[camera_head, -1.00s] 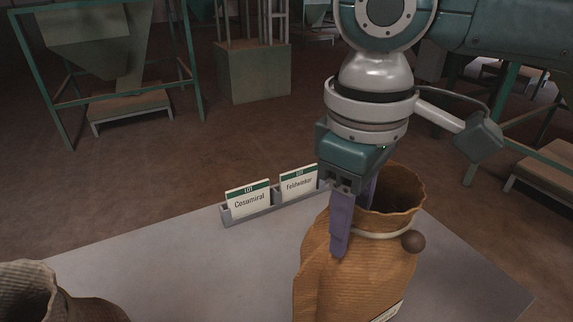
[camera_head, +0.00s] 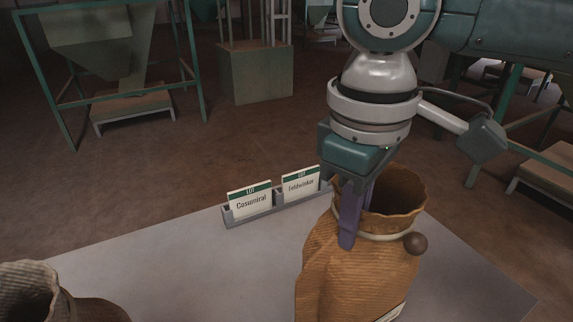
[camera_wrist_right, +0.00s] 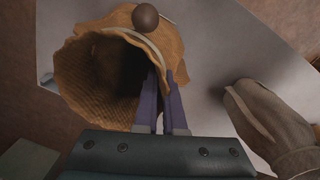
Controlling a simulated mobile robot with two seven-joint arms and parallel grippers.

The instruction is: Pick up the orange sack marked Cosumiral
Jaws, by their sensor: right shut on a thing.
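An orange-brown sack (camera_head: 365,265) with an open, rolled mouth, a pale tie band and a dark round ball stands on the grey table at the right of the head view. Its label is cut off at the lower edge and cannot be read. My right gripper (camera_head: 349,238) is shut on the sack's near-left rim, one purple finger outside and the other partly hidden inside the mouth. The right wrist view shows the fingers (camera_wrist_right: 163,110) close together at the rim of the sack (camera_wrist_right: 95,80). My left gripper is not in view.
A card holder (camera_head: 275,212) on the table's far edge bears a Cosumiral card (camera_head: 250,202) and a Feldwinkel card (camera_head: 300,185). A grey-brown sack (camera_head: 30,290) stands at the lower left. The table (camera_head: 190,265) is bare between the sacks. Hopper frames stand behind.

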